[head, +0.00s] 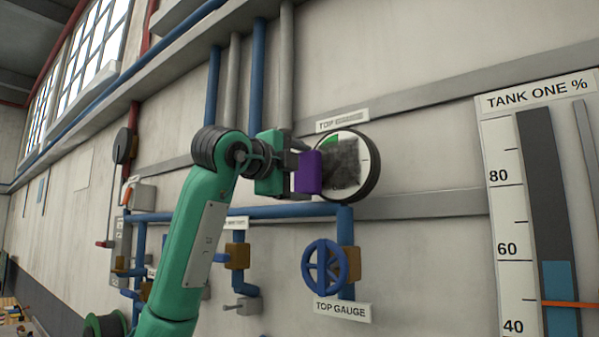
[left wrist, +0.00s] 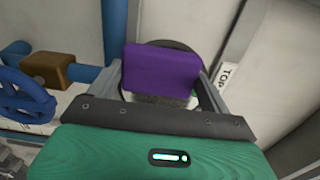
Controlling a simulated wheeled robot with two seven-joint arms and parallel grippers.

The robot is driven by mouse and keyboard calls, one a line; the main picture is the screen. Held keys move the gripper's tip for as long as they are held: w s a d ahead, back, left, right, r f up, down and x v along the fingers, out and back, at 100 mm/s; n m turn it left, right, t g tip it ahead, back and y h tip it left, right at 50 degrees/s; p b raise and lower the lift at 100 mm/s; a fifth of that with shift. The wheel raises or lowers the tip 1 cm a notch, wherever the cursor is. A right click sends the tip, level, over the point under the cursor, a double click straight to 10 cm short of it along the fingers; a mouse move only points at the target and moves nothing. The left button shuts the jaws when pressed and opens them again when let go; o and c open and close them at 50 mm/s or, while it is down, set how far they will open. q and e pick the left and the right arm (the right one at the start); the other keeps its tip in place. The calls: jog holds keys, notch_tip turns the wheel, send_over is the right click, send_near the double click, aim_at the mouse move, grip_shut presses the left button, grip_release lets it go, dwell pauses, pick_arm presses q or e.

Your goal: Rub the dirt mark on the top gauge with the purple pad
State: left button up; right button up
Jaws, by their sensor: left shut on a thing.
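My left gripper (head: 297,170) is shut on the purple pad (head: 308,172), which is in front of the dial's left edge. In the left wrist view the pad (left wrist: 160,75) sits between the fingers and hides most of the gauge (left wrist: 178,45). I cannot tell whether the pad touches the dial. My right gripper is not in view.
A blue valve wheel (head: 324,267) with a "TOP GAUGE" plate (head: 342,310) is below the gauge. Blue pipes (head: 275,212) run along the wall beneath the gripper. A "TANK ONE %" level board (head: 508,210) stands at the right. Bare wall lies between the gauge and the board.

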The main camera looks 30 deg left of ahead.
pick_arm(q)
jog(key=shift+w+d, duration=0.1)
jog(key=shift+w, duration=0.9)
jog(key=shift+s+d, duration=0.1)
jog(key=shift+d, duration=0.05)
